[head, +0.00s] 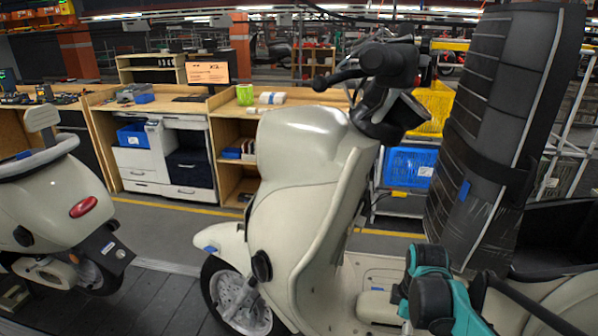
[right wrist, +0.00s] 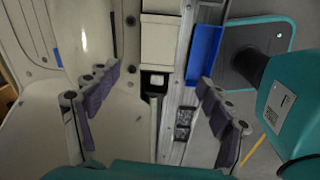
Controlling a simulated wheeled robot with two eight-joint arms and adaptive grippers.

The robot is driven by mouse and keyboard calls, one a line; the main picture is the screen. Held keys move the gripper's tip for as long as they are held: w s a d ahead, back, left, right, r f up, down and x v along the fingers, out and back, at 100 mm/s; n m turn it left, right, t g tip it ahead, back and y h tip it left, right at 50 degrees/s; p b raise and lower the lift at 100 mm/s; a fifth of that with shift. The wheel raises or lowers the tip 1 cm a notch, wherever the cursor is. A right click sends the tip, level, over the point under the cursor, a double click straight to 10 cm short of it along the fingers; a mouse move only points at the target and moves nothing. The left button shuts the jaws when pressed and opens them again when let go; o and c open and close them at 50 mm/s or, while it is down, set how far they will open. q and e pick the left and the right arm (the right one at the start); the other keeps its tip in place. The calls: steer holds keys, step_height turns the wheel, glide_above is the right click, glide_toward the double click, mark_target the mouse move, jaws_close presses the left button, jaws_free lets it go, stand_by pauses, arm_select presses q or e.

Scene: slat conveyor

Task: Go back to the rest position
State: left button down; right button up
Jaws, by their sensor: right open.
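My right gripper (right wrist: 158,82) is open in the right wrist view, with its two grey-purple padded fingers spread wide and nothing between them. Smooth cream panels of a scooter (right wrist: 45,110) fill the left of that view, close to the left finger; whether they touch cannot be told. In the head view, a teal and black part of my arm (head: 440,295) shows at the lower right, over the footboard area of the cream scooter (head: 305,160). The fingers of my right gripper cannot be made out there. My left gripper is not in view.
A second scooter (head: 85,200) stands at the left. A tall dark padded panel (head: 495,130) rises at the right. Wooden workbenches (head: 225,110), a white drawer cabinet (head: 150,185) and a blue crate (head: 410,167) stand behind. Dark floor slats (head: 155,300) are clear between the scooters.

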steer(key=s+a+r+m+t, duration=0.3)
steer(key=s+a+m+t, duration=0.3)
steer(key=s+a+m, duration=0.3)
steer(key=s+m, duration=0.1)
steer(key=m, duration=0.3)
steer(key=shift+a+m, duration=0.2)
steer(key=shift+m, duration=0.2)
steer(key=shift+s, duration=0.1)
